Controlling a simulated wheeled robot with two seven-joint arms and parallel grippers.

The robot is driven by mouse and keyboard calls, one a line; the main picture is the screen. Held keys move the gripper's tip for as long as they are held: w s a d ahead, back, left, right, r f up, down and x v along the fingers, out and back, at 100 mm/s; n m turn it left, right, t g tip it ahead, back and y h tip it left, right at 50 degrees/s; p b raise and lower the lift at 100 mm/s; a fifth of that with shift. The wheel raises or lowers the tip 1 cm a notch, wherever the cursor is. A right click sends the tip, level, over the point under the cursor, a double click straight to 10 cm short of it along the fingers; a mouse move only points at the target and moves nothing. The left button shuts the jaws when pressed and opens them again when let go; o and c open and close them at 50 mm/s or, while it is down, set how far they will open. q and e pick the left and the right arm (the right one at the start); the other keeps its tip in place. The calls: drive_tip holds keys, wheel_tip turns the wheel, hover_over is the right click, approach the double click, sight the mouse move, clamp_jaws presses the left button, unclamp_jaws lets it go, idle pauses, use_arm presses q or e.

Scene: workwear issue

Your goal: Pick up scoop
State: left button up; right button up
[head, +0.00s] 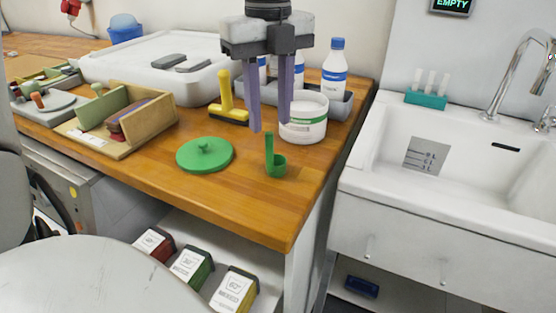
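The green scoop (276,166) stands on the wooden counter near its right front edge, with its handle pointing up. My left gripper (269,128) hangs above the counter, pointing down, with its two fingers apart and nothing visible between them. Its fingertips appear close to the top of the scoop's handle; I cannot tell the exact gap in depth. My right gripper is not in view.
A white tub (304,122) stands just behind the scoop, partly hidden by a finger. A green lid (205,155) lies to the left. A yellow-handled tool (227,100) and a white-blue bottle (334,72) are behind. A sink (460,165) is at right.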

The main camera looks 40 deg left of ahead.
sight(269, 130)
use_arm(q)
drive_tip(key=f, duration=0.4)
drive_tip(key=s+f, duration=0.1)
drive_tip(key=f, duration=0.1)
drive_tip(key=shift+d, duration=0.35)
drive_tip(key=shift+w, duration=0.1)
clamp_jaws()
